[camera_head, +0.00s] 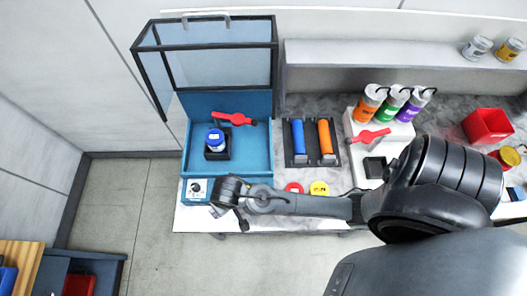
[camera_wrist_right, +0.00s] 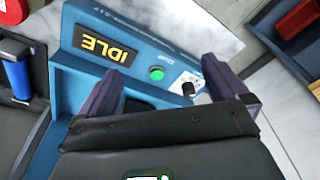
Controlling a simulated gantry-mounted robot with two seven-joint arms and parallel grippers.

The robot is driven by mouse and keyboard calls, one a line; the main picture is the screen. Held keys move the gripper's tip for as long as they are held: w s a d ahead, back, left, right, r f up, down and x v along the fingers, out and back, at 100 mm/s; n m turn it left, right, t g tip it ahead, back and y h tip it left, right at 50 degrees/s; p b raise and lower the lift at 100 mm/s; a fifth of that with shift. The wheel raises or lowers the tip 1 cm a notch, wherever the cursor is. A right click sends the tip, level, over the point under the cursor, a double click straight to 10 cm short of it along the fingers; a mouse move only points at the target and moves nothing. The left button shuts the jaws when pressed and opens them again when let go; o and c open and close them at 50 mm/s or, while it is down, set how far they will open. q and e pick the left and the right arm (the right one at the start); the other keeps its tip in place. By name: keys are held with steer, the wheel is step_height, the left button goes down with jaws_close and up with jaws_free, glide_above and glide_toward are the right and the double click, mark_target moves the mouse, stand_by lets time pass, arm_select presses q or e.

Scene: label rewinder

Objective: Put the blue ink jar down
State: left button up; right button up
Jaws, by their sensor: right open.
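The blue ink jar (camera_head: 215,140), white-bodied with a blue lid, stands upright on a black holder (camera_head: 217,152) inside the blue machine (camera_head: 258,165) in the head view. My right gripper (camera_head: 227,197) is by the machine's front edge, below and apart from the jar. In the right wrist view, my right gripper (camera_wrist_right: 162,68) is open and empty. The machine's front panel, with an IDLE display (camera_wrist_right: 102,36), a green button (camera_wrist_right: 156,73) and a dial (camera_wrist_right: 187,87), lies beyond and between the fingers. The jar is not in the wrist view. My left gripper is not in view.
The machine's clear cover (camera_head: 215,55) is raised. A red-handled part (camera_head: 234,118) lies behind the jar. A black rack with blue and orange rolls (camera_head: 311,142) stands to the right. Red and yellow lids (camera_head: 306,188) lie near the front.

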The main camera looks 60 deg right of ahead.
steer(key=s+d+r+n+t, duration=0.1)
steer(key=s+d+r+n, duration=0.4)
steer(key=s, duration=0.3)
steer(key=shift+s+d+r+t+y, duration=0.3)
steer(key=shift+s+d+r+t, duration=0.15)
steer(key=shift+d, duration=0.45)
steer(key=shift+w+r, duration=0.1)
step_height(320, 180, up, 2)
steer(key=shift+r+p, duration=0.2)
steer(key=shift+p, duration=1.05)
steer(key=shift+c, duration=0.2)
